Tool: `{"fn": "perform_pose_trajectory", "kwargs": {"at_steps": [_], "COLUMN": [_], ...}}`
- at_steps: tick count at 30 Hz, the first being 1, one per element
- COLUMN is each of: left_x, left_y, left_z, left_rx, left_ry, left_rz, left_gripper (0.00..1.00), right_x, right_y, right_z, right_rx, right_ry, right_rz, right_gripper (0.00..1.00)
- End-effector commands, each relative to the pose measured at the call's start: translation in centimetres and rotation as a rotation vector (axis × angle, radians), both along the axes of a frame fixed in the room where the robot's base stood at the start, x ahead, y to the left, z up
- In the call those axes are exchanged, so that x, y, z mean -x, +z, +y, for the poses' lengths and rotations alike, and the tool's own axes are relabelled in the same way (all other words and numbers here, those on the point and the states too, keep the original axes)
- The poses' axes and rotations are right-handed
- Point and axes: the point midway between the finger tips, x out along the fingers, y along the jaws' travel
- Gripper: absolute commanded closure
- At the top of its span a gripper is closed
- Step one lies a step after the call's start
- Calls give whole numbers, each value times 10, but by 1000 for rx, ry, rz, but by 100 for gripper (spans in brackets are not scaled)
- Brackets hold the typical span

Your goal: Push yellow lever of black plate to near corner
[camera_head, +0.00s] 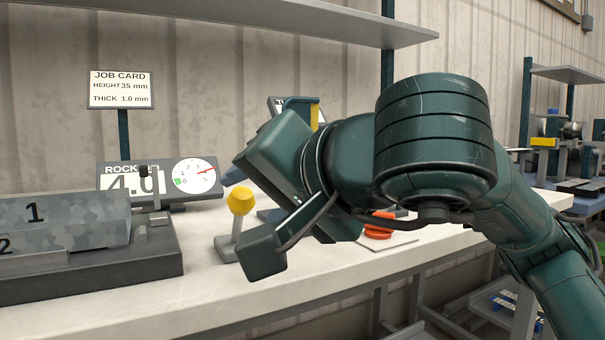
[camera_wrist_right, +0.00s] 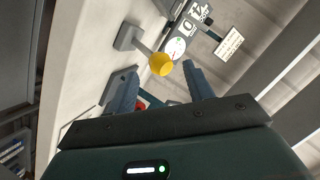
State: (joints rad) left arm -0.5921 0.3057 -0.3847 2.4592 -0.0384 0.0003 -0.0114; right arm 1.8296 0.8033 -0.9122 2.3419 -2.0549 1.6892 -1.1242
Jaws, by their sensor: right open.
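The yellow lever (camera_head: 240,200) is a yellow ball knob on a short grey stem, rising from a light grey base (camera_head: 228,248) on the white bench. It also shows in the right wrist view (camera_wrist_right: 160,64). I cannot make out a black plate at its foot. My right gripper (camera_head: 255,192) is just right of the knob in the head view, its fingers partly hidden by its own body. In the right wrist view, the open fingers (camera_wrist_right: 162,86) spread either side of the knob's line, with no clear contact. My left gripper is out of view.
A dark block with camouflage parts marked 1 and 2 (camera_head: 65,225) stands left of the lever. Behind are a gauge panel (camera_head: 160,180) and a job card (camera_head: 121,89). A red-orange item (camera_head: 379,230) lies right. Bench in front (camera_head: 200,300) is clear.

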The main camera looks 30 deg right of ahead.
Motion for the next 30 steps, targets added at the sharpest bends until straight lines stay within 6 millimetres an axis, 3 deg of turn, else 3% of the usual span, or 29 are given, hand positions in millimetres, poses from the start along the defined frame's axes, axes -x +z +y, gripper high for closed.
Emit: {"fn": "perform_pose_trajectory", "kwargs": {"at_steps": [6,13,18,30], "left_x": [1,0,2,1], "left_y": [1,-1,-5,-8], "left_z": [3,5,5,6], "left_rx": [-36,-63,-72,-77], "left_ry": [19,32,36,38], "left_rz": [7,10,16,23], "left_gripper": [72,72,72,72], "right_x": [47,83,93,94], "right_y": [21,32,33,33], "right_z": [-11,-18,-21,-21], "right_rx": [0,-1,0,0], "right_ry": [0,0,-1,0], "right_rz": [-7,-3,-1,0], "right_gripper": [48,48,48,48]}}
